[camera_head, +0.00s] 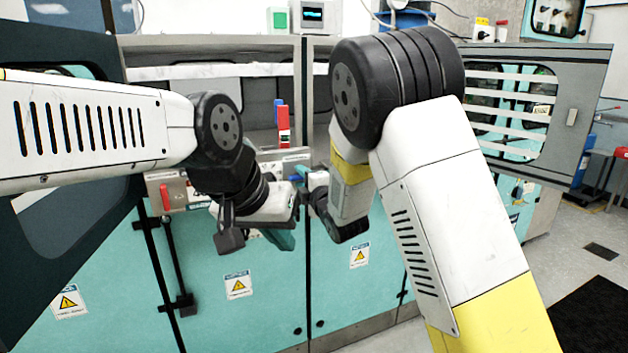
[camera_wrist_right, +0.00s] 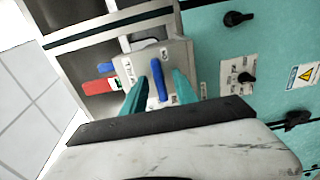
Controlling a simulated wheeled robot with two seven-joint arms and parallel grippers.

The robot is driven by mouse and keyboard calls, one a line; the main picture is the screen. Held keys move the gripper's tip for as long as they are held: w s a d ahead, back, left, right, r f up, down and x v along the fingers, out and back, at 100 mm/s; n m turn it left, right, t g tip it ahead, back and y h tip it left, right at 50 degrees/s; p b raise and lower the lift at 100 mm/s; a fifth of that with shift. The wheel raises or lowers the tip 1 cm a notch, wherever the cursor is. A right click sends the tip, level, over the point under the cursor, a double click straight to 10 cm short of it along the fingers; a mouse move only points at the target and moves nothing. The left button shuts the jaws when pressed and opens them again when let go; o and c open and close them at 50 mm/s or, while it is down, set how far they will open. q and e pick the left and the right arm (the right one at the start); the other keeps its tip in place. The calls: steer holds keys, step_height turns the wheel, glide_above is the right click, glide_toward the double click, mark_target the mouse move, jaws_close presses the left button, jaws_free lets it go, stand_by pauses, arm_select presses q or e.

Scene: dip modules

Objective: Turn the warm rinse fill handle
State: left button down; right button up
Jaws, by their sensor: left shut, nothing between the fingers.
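A blue handle (camera_wrist_right: 157,82) stands on a grey panel (camera_wrist_right: 182,55) of the machine front. Its label is too small to read, so I cannot tell that it is the warm rinse fill handle. In the right wrist view my right gripper (camera_wrist_right: 158,77) is open, with one teal finger on each side of the blue handle; contact cannot be told. In the head view the blue handle (camera_head: 295,178) is small, and my right arm hides much of the right gripper. My left gripper (camera_head: 286,240) is shut and empty, low in front of the teal cabinet.
A red handle (camera_head: 165,197) sits on a panel farther left. Red and blue blocks (camera_head: 283,128) stand above the blue handle's panel. Teal cabinet doors (camera_head: 335,285) with warning labels lie below. A framed window door (camera_head: 545,115) stands open at the right.

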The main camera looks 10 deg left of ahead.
jaws_close()
steer(key=shift+m, duration=0.3)
steer(key=m, duration=1.2)
steer(key=shift+m, duration=0.3)
steer(key=m, duration=0.4)
steer(key=shift+f+m, duration=0.1)
steer(key=shift+m, duration=0.2)
